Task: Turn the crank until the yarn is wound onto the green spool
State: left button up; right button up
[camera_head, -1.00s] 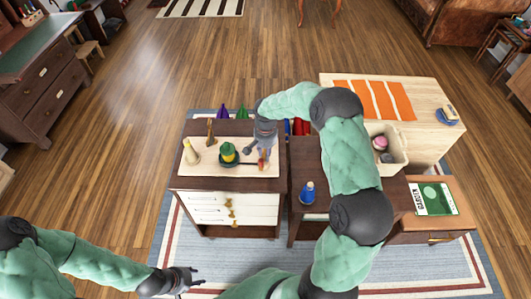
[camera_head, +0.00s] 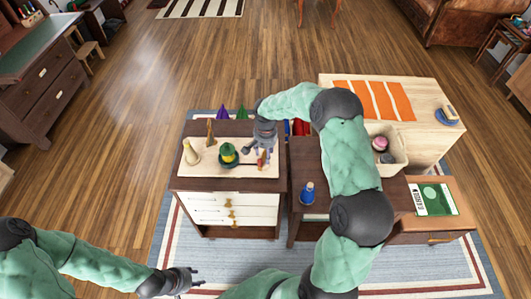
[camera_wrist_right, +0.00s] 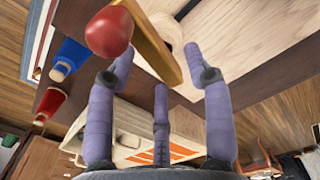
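The green spool (camera_head: 228,153) with yellow on its top stands upright on the pale board on the cabinet. The crank (camera_head: 262,158) is to its right, partly hidden by my right gripper (camera_head: 266,146). In the right wrist view the crank's red knob (camera_wrist_right: 109,31) sits at the end of a brass-coloured bar (camera_wrist_right: 153,42). My right gripper's fingers (camera_wrist_right: 160,72) are spread. The knob is beyond the left finger's tip, not enclosed; I cannot tell whether they touch. My left gripper (camera_head: 194,278) is open and empty, low in front of the cabinet.
A pale cone (camera_head: 190,152) and a wooden post (camera_head: 210,131) stand on the board. A blue bottle (camera_head: 307,192) and a cream bin (camera_head: 396,150) are to the right.

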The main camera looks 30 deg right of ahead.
notch_tip(320, 180, up, 12)
dwell(0.6)
dwell(0.5)
